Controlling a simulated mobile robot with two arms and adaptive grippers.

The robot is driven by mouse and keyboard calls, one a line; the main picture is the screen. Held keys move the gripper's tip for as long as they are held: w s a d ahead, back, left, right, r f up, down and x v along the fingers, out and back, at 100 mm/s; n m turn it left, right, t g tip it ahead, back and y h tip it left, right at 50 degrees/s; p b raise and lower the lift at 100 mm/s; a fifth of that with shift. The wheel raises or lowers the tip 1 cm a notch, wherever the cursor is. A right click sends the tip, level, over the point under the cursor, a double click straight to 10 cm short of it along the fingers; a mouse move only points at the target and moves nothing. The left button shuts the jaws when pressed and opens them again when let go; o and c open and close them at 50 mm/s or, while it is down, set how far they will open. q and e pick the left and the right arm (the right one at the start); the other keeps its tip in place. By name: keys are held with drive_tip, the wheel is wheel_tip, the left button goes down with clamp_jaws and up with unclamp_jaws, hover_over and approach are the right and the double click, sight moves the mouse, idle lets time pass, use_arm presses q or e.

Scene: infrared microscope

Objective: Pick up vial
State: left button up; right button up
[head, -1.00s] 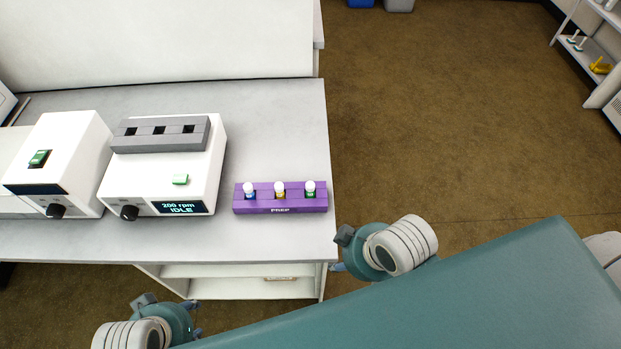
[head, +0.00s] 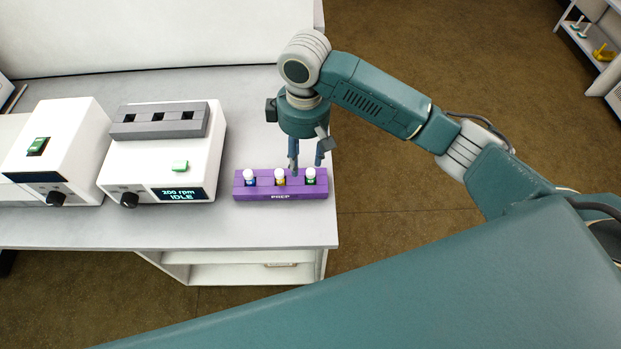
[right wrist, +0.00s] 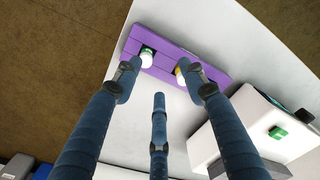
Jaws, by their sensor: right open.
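Three white-capped vials stand upright in a purple rack marked PREP (head: 240,192): a blue one (head: 250,177) at left, a yellow one (head: 280,178) in the middle and a green one (head: 310,177) at right. My right gripper (head: 306,163) is open and points down, just behind and above the rack near the yellow and green vials. In the right wrist view its fingers (right wrist: 158,78) are spread and empty. There the green vial (right wrist: 146,58) and the yellow vial (right wrist: 179,71) show near two fingertips; the blue one is hidden. My left gripper is out of view.
A white device (head: 150,175) reading "200 rpm IDLE", with a grey block of square holes (head: 160,121) on top, stands left of the rack. Another white device (head: 60,140) is farther left. The rack sits near the table's (head: 235,225) right edge.

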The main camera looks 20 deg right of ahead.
sight(311, 171)
drive_tip(key=shift+w+d+r, duration=0.4)
drive_tip(key=shift+d+r, duration=0.15)
drive_tip(key=shift+w+d, duration=0.1)
drive_tip(key=shift+d, duration=0.05)
wheel_tip(311, 171, down, 5)
drive_tip(key=shift+f+p, duration=0.15)
drive_tip(key=shift+p, duration=0.25)
drive_tip(key=f, duration=0.2)
drive_tip(key=f+p, duration=0.1)
drive_tip(key=f, duration=0.1)
drive_tip(key=shift+d+f, duration=0.1)
drive_tip(key=shift+d, duration=0.3)
drive_tip(key=shift+f, duration=0.5)
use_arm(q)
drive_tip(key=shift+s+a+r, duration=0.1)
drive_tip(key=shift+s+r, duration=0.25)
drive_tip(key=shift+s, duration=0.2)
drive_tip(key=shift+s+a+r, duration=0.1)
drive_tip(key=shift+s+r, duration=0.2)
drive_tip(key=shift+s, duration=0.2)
use_arm(e)
clamp_jaws()
